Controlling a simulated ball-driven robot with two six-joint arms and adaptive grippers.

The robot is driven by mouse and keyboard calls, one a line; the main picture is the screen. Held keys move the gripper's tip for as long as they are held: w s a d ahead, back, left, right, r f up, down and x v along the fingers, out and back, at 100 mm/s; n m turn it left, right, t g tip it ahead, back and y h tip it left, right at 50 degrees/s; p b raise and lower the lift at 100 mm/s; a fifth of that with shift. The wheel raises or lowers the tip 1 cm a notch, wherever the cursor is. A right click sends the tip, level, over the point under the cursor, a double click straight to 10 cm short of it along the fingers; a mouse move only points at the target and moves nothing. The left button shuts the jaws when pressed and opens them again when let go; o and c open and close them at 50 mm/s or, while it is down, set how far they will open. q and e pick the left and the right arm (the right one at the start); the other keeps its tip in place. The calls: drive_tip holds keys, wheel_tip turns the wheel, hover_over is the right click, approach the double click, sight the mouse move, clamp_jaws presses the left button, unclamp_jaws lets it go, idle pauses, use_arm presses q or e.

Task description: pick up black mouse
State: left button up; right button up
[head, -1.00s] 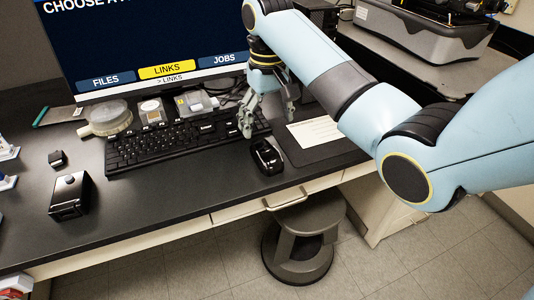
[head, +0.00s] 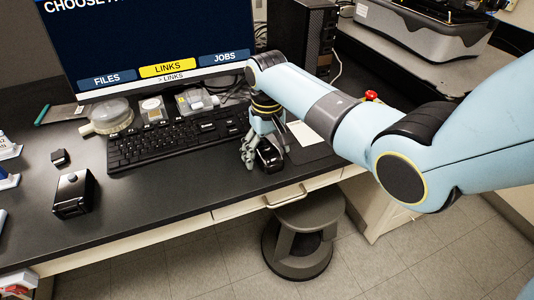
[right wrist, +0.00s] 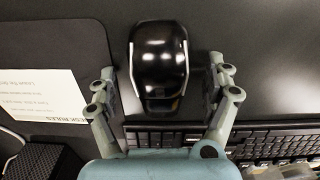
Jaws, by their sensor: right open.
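The black mouse (head: 269,157) lies on the dark desk just right of the keyboard, near the front edge. In the right wrist view the glossy mouse (right wrist: 158,62) sits between the two fingers of my right gripper (right wrist: 160,80). The fingers are spread, with a gap on each side of the mouse. In the head view my right gripper (head: 265,152) is low over the mouse and partly hides it. My left gripper is not in view.
The keyboard (head: 165,143) lies left of the mouse. A dark mat (head: 315,152) with a white paper card (head: 306,135) is to the right. A monitor (head: 150,40) stands behind. A black box (head: 73,194) sits at left; a stool (head: 298,240) is below the desk.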

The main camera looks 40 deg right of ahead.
drive_tip(key=c, duration=1.3)
drive_tip(key=shift+r, duration=0.1)
